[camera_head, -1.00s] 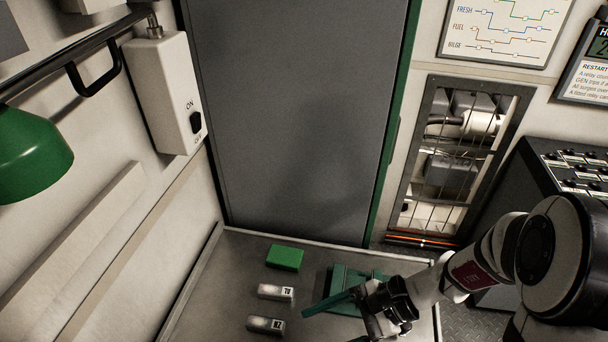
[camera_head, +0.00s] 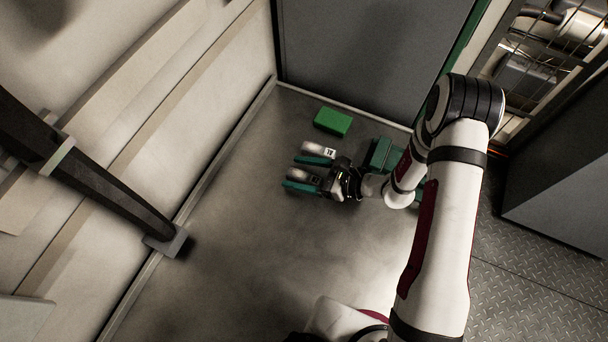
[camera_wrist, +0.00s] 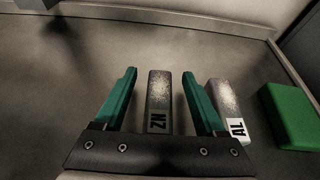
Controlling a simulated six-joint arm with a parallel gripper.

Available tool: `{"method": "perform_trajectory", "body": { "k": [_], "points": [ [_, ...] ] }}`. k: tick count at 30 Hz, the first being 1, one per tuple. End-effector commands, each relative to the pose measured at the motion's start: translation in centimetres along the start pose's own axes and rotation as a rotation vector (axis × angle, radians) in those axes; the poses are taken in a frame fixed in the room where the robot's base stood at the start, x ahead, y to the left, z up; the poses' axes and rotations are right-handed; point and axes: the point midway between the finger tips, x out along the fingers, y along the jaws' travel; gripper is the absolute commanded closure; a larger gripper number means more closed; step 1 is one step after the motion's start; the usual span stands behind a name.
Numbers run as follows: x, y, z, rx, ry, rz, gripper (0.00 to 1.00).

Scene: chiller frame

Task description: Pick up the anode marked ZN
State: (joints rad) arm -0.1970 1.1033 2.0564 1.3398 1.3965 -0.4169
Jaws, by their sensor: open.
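My gripper (camera_wrist: 159,82) is open, with one green finger on each side of the ZN bar and a gap visible on both sides. In the head view my gripper (camera_head: 309,174) is low over the bench, and the ZN bar (camera_head: 303,176) shows between its fingers. The anode marked AL (camera_wrist: 224,105) lies just right of the right finger. It also shows in the head view (camera_head: 320,150).
A green block (camera_wrist: 291,117) lies right of the AL bar and also shows in the head view (camera_head: 332,121). A green fixture (camera_head: 381,155) stands beside my arm. The bench (camera_head: 240,230) is clear toward the front and left, with a raised rim along its edge.

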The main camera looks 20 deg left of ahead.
Motion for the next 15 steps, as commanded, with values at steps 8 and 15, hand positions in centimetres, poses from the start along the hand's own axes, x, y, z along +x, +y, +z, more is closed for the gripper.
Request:
{"method": "perform_trajectory", "body": {
  "k": [8,15],
  "points": [
    [1.9,0.0,0.0,0.001,0.001,-0.001,0.28],
    [1.9,0.0,0.0,0.0,0.0,0.0,0.58]
  ]
}}
